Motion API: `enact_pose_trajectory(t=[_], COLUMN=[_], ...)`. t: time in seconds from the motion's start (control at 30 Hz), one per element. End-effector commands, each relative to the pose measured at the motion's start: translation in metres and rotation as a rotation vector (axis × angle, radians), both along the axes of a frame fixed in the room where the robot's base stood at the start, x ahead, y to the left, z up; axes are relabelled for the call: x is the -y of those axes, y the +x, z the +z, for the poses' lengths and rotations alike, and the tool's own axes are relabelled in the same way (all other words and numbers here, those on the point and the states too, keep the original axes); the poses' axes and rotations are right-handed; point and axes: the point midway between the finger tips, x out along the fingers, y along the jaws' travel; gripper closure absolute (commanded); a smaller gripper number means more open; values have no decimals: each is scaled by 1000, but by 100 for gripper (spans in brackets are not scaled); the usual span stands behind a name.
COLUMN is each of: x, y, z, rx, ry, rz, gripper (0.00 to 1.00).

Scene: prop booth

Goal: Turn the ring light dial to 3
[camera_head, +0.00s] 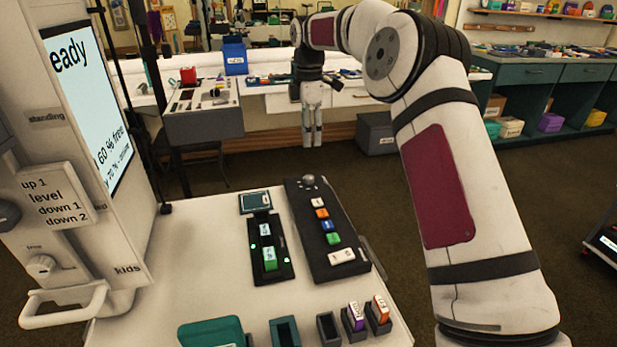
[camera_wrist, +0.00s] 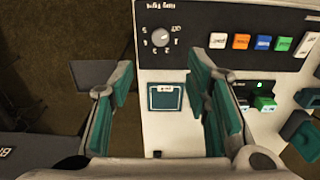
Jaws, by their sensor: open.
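The ring light dial (camera_wrist: 160,40) is a small round grey knob on a black panel (camera_wrist: 203,14). In the wrist view its lettering and numbers are upside down, and I cannot tell which number the knob points to. In the head view the dial (camera_head: 309,181) is at the far end of the black panel (camera_head: 318,266). My gripper (camera_wrist: 162,75) is open and empty, with its green-padded fingers wide apart and the dial showing beyond the gap between them. In the head view my gripper (camera_head: 312,143) hangs pointing down, beyond the dial and apart from it.
White, orange, blue and green buttons (camera_head: 322,213) line the same panel. Beside it is a black switch unit (camera_head: 284,264) with green lights and a small teal-screened pad (camera_head: 255,202). Small open holders (camera_head: 328,326) stand at the near edge. A machine with a screen (camera_head: 90,85) stands left.

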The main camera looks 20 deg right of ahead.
Motion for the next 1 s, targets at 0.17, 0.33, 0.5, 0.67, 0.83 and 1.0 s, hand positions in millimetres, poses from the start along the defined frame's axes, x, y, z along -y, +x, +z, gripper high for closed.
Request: enact_pose_trajectory(t=[0.17, 0.33, 0.5, 0.67, 0.83, 1.0], x=[0, 0, 0, 0, 0, 0], y=[-1, -1, -1, -1, -1, -1], z=[-28, -62, -94, -116, -128, -131], rx=[-5, -3, -4, -2, -1, 0], ry=[-1, -1, -1, -1, -1, -1], rz=[-1, 0, -2, -2, -2, -2], gripper=[56, 56, 56, 56, 56, 56])
